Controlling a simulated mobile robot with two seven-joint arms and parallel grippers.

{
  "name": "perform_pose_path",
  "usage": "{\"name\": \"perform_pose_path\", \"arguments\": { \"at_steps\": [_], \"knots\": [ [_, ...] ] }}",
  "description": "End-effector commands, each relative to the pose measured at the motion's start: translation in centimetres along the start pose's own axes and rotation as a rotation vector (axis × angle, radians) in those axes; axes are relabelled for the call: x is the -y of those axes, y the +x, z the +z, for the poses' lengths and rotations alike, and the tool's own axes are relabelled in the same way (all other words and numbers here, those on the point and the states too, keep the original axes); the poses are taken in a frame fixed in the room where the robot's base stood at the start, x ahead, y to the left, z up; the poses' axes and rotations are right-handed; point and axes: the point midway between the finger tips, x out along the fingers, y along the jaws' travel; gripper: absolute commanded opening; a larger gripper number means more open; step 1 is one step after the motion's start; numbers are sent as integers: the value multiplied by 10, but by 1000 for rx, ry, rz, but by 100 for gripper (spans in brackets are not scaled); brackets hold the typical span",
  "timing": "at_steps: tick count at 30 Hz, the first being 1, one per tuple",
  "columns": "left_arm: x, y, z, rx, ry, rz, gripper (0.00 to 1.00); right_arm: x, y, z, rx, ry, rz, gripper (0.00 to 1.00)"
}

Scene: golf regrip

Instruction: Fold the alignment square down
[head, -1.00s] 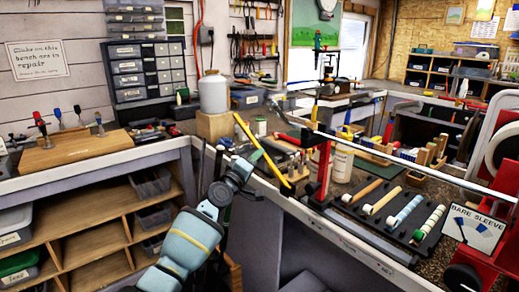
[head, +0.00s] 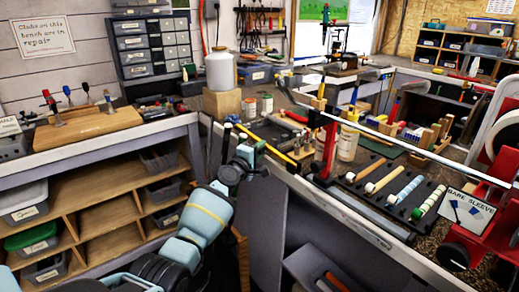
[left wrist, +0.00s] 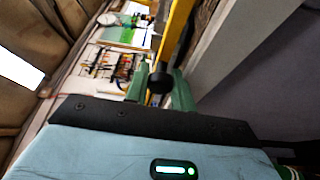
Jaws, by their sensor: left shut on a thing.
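The alignment square shows as a long yellow bar (head: 279,153) near the front edge of the bench, beside the red stand. It slopes down to the right at a shallow angle. My left gripper (head: 257,149) is at the bar, reaching up from the lower left. In the left wrist view the green fingers of my left gripper (left wrist: 160,88) are closed around a dark round knob (left wrist: 160,80), with the yellow bar (left wrist: 176,30) just beyond it. Whether the bar touches the bench is hard to tell. My right gripper is not in view.
A red stand (head: 327,150) holds a long pale shaft (head: 400,137) running right. Several grips lie on a dark rack (head: 384,190). A white jar on a wooden block (head: 222,103) stands behind my gripper. A shelf unit (head: 95,222) is at the left.

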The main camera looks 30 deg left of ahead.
Motion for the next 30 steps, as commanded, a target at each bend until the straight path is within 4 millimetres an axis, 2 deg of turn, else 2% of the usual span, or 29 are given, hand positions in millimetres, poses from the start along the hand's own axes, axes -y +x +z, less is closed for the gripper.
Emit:
{"name": "perform_pose_path", "arguments": {
  "at_steps": [8, 9, 13, 30],
  "knots": [
    [5, -1, 1, 2, -5, -7, 0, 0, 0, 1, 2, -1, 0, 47],
    [5, -1, 1, 2, -5, -8, 27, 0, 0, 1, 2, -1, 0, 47],
    [5, -1, 1, 2, -4, -7, 44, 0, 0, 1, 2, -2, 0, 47],
    [8, -2, 3, 3, -2, -12, 45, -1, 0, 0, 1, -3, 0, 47]
  ]
}}
